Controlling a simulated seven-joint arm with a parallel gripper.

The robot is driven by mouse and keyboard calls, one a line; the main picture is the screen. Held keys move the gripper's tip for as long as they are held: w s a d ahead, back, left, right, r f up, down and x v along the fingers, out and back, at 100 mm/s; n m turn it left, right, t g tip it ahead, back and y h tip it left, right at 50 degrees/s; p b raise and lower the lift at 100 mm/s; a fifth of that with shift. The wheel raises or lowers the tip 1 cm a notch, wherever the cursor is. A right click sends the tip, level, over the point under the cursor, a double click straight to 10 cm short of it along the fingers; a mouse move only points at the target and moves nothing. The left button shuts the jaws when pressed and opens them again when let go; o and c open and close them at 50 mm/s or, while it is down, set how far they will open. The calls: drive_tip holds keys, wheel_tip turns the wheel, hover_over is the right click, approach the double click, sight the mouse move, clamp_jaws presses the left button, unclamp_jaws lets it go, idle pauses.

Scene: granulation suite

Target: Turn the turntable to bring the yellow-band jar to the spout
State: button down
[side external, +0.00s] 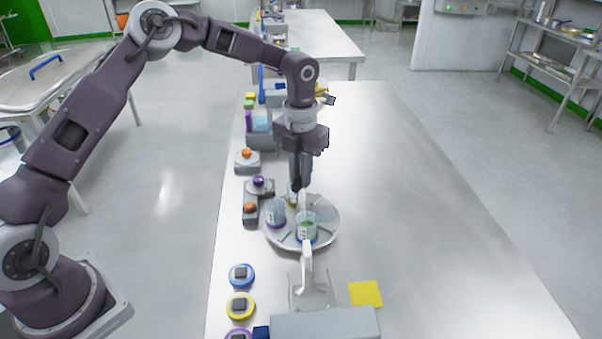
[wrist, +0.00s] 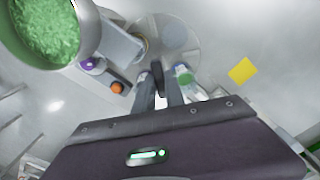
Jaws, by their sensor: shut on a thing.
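The pale round turntable (side external: 326,236) stands on the table with jars on it. A jar with a yellowish band (side external: 292,200) is at its back, partly hidden by my gripper. A jar with green contents (side external: 307,226) is at the front, beside the tip of the white spout (side external: 307,262). A jar with purplish contents (side external: 276,213) is on the left. My gripper (side external: 300,187) points down at the turntable's back edge. In the wrist view my fingers (wrist: 160,97) are shut on a dark peg (wrist: 157,76); its attachment to the turntable is unclear.
Orange and purple buttons (side external: 247,154) on grey blocks line the left. Blue, yellow and purple-rimmed discs (side external: 240,305) lie front left. A grey box (side external: 325,324) and yellow square (side external: 365,293) are in front. The table's right side is clear. Green granules (wrist: 42,28) fill a large vessel in the wrist view.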

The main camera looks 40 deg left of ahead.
drive_tip(key=shift+w+r+m, duration=0.1)
drive_tip(key=shift+m, duration=0.5)
idle(0.3)
drive_tip(key=c, duration=1.4)
unclamp_jaws()
